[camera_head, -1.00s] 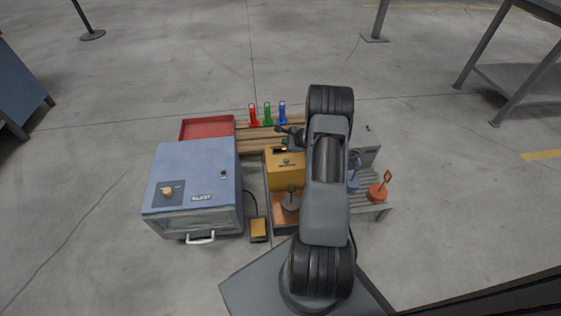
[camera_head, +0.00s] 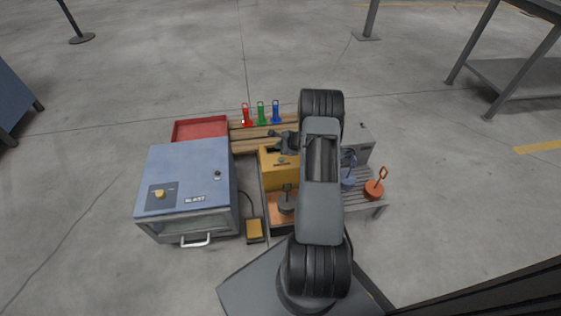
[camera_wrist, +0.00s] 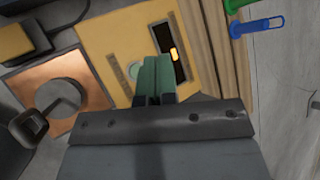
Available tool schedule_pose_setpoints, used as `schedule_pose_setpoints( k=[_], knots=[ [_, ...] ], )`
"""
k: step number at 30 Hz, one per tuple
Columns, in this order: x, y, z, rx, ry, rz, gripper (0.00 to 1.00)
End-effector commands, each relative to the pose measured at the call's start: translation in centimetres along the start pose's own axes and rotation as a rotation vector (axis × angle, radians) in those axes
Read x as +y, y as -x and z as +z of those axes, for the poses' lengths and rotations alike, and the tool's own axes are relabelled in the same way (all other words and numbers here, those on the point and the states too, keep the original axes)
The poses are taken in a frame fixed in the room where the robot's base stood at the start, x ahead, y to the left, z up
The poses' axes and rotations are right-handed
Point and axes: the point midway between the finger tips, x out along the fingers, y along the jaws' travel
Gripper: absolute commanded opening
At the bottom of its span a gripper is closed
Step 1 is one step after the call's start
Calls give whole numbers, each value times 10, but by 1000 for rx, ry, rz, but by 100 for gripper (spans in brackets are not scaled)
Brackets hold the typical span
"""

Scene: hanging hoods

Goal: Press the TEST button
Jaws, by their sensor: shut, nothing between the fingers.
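The yellow box (camera_head: 277,175) stands on the bench in the head view, just left of my arm. A small green button (camera_head: 281,160) shows on its top; any lettering is too small to read. In the wrist view the yellow top (camera_wrist: 108,38) has a dark display with an orange light (camera_wrist: 174,54). Part of a round green button (camera_wrist: 135,69) shows at the left edge of my fingers. My gripper (camera_wrist: 157,64) is shut and empty, over the top between the button and the display. I cannot tell whether the fingertips touch the box.
A copper plate with a dark weight (camera_head: 286,206) lies in front of the box. A blue cabinet (camera_head: 190,170) and a yellow pedal (camera_head: 254,229) are at left. Red, green and blue tagged pieces (camera_head: 261,113) stand behind. An orange weight (camera_head: 374,189) is at right.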

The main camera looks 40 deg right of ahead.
Motion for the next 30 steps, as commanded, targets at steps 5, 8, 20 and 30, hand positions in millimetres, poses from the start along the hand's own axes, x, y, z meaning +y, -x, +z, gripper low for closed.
schedule_pose_setpoints(
  k=[5, 8, 20, 30],
  knots=[
    [14, -19, -14, 0, -2, 1, 0],
    [21, -29, -21, 0, 0, 0, 0],
    [28, -39, -28, 0, -1, 0, 0],
    [28, -38, -28, 0, -1, 0, 0]
  ],
)
